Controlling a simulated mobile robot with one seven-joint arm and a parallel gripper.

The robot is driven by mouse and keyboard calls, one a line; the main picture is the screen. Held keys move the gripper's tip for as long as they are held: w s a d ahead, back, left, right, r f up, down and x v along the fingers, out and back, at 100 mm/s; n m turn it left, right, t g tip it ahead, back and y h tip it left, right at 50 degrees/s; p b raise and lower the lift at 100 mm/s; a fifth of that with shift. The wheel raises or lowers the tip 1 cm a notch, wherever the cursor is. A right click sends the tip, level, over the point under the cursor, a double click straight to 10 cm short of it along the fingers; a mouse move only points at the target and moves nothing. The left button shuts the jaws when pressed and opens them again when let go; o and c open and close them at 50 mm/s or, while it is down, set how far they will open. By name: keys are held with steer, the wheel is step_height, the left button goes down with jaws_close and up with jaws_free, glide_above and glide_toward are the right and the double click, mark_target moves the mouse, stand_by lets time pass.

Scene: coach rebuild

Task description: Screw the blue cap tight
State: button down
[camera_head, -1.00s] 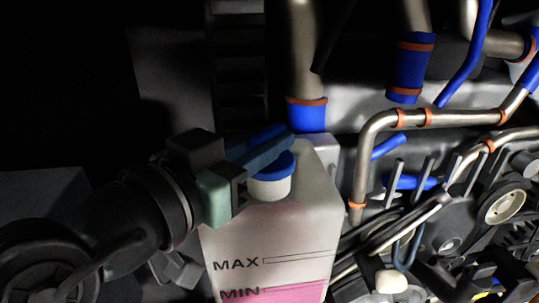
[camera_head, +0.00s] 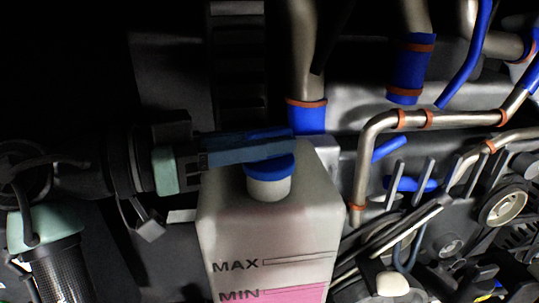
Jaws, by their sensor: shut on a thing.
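The blue cap (camera_head: 268,165) sits on the white neck (camera_head: 268,189) of a pale coolant tank (camera_head: 300,226) with MAX and MIN marks and pink fluid at the bottom. My gripper (camera_head: 270,145) reaches in from the left, level, with its long dark-blue fingers over the top of the cap. It is shut on the cap's upper part. The fingers hide most of the cap's top, so I cannot tell whether the cap is fully seated.
A metal pipe with a blue sleeve (camera_head: 306,117) stands just behind the tank. Metal pipes with orange bands (camera_head: 400,117), blue hoses and a pulley (camera_head: 502,205) crowd the right. The area left of the tank is dark.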

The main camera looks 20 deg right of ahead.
steer(key=shift+f, duration=0.1)
steer(key=shift+m+g, duration=1.2)
steer(key=shift+g, duration=0.6)
steer(key=shift+c, duration=1.7)
jaws_free()
steer(key=shift+w+a, duration=0.1)
steer(key=shift+r+p+v, duration=0.15)
steer(key=shift+p+v, duration=0.05)
steer(key=shift+v, duration=1.65)
steer(key=shift+r+p+v, duration=0.15)
steer(key=shift+v, duration=1.7)
steer(key=shift+a+f, duration=0.1)
steer(key=shift+a, duration=0.2)
steer(key=shift+b+v, duration=0.5)
steer(key=shift+v, duration=0.4)
